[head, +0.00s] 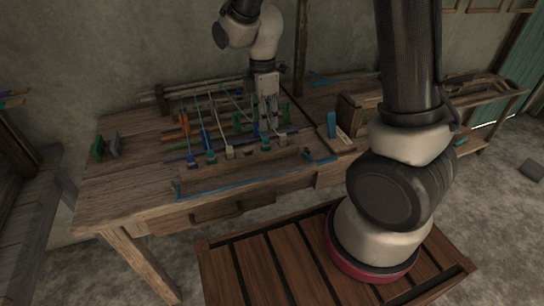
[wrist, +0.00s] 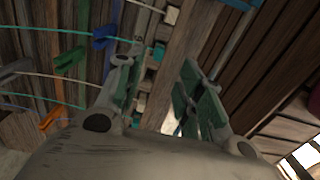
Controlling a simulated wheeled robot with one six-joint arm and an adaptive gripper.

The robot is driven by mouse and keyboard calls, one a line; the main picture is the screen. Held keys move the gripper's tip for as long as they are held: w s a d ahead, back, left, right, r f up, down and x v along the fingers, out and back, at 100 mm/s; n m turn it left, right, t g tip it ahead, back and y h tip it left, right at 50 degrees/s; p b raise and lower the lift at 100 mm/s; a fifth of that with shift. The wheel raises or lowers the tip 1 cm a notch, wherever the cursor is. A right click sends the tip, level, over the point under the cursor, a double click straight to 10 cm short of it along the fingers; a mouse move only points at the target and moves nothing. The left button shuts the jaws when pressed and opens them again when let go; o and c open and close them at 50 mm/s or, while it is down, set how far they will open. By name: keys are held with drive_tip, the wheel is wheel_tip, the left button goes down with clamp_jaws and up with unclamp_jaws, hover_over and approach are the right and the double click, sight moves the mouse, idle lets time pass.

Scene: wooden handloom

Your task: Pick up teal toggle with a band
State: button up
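My gripper (head: 268,126) hangs pointing down over the right part of the loom frame on the table. In the wrist view its two fingers (wrist: 158,92) are spread apart with nothing held between them. A teal toggle (head: 266,144) stands in the front row, just in front of and below my gripper. Small teal pieces (wrist: 158,51) show between and beyond the fingers in the wrist view; I cannot tell which is the toggle with the band. Thin teal bands (wrist: 58,30) run across the left of the wrist view.
Cream toggles (head: 229,152) and blue-teal ones (head: 211,158) share the front row. Orange (head: 184,124) and green (head: 286,114) pieces stand behind. A blue strip (head: 240,184) lies along the front. A wooden box (head: 357,116) stands right. The table's left (head: 122,185) is mostly clear.

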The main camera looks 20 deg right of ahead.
sight(266, 139)
drive_tip(key=shift+s+f, duration=0.3)
drive_tip(key=shift+f, duration=0.05)
drive_tip(key=shift+w+f, duration=0.25)
wheel_tip(266, 139, down, 7)
drive_tip(key=shift+d+f, duration=0.1)
drive_tip(key=shift+d, duration=0.05)
drive_tip(key=shift+w, duration=0.1)
drive_tip(key=c, duration=0.8)
